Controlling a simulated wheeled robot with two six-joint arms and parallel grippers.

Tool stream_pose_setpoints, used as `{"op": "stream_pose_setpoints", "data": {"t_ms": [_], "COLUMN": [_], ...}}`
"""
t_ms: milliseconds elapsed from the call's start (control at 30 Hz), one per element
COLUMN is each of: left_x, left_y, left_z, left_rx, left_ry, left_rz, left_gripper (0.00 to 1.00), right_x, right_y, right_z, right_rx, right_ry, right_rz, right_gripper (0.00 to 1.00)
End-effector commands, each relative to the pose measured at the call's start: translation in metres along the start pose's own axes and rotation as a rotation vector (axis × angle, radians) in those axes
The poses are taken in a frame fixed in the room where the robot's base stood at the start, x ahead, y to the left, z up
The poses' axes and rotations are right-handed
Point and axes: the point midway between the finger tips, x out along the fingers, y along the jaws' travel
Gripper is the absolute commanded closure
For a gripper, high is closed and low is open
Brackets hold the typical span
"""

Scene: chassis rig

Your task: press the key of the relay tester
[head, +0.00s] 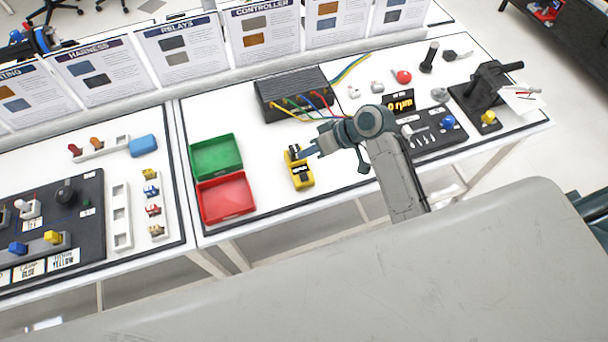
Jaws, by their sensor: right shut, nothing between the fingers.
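The relay tester (301,178) is a small yellow device with dark markings, lying on the white table just right of the green and red trays. My right gripper (306,152) is shut and empty, with its fingertips at the tester's upper right part in the picture. The fingers partly cover that end, so I cannot tell whether they touch the tester or hover above it. The key is not clearly made out. My left gripper is not in view.
A green tray (216,153) and a red tray (226,197) stand left of the tester. A black box with coloured wires (291,93) stands behind it. A display (398,103) and small parts are to the right. White table is bare in front of the tester.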

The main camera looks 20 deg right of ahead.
Motion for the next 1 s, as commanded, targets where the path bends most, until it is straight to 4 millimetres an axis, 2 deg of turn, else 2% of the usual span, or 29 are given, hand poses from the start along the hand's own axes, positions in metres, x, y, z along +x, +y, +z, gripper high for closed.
{"op": "stream_pose_setpoints", "data": {"t_ms": [167,367,767,1000], "left_x": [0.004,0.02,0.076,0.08], "left_y": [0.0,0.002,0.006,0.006], "left_z": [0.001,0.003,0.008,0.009], "left_rx": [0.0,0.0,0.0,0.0], "left_ry": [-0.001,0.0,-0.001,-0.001], "left_rz": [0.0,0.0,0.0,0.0], "left_gripper": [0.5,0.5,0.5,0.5], "right_x": [0.003,0.013,0.049,0.061], "right_y": [0.002,0.01,0.036,0.044], "right_z": [0.002,0.01,0.036,0.045], "right_rx": [0.001,0.001,0.001,0.002], "right_ry": [0.0,0.0,-0.001,-0.001], "right_rz": [0.001,0.002,0.002,0.002], "right_gripper": [1.0,1.0,1.0,1.0]}}
